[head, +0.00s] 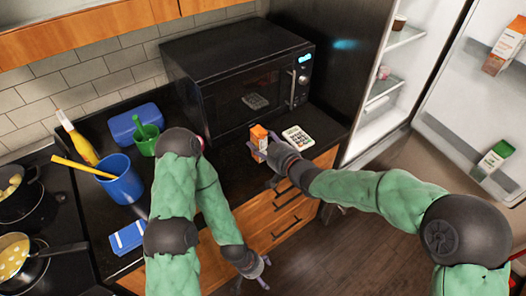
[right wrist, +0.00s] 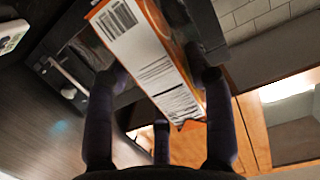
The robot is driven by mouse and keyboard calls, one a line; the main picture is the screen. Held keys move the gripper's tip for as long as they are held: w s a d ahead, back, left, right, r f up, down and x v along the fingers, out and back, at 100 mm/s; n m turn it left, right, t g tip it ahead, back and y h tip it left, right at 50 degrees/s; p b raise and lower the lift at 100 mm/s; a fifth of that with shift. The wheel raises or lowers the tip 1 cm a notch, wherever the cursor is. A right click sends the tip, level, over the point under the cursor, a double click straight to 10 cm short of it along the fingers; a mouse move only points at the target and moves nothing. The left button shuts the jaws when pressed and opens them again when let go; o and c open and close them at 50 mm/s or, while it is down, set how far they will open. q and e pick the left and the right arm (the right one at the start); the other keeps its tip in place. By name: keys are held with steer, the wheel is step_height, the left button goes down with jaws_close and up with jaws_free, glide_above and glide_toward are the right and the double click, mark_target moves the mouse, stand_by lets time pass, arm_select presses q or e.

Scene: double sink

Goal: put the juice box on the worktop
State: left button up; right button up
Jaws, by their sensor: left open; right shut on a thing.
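The juice box (head: 260,134), orange and white, is upright in my right gripper (head: 264,152), at the front part of the dark worktop (head: 226,172), before the microwave. The right wrist view shows the juice box (right wrist: 150,55) between the dark fingers of my right gripper (right wrist: 160,85), with its barcode side facing the camera. I cannot tell whether its base touches the worktop. My left gripper (head: 258,272) is open and empty, low in front of the wooden drawers.
A black microwave (head: 240,75) stands behind the box. A white calculator-like device (head: 298,137) lies to its right. A blue cup (head: 120,180), green cup (head: 147,143) and yellow bottle (head: 78,140) stand left. The fridge (head: 395,80) is open at right, with another orange carton (head: 505,45) in its door.

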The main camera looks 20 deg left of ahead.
steer(key=shift+w+a+f+b, duration=0.1)
steer(key=shift+w+f+b, duration=0.25)
steer(key=shift+w+f, duration=0.75)
steer(key=shift+w+f+b, duration=0.4)
steer(key=shift+w+f, duration=0.05)
steer(key=shift+f, duration=1.3)
steer(key=shift+w+a+f+b, duration=0.1)
steer(key=shift+w+f+b, duration=0.25)
steer(key=shift+w+f, duration=0.75)
steer(key=shift+s+f, duration=0.35)
steer(key=shift+s, duration=0.05)
steer(key=shift+f, duration=0.2)
steer(key=o, duration=1.3)
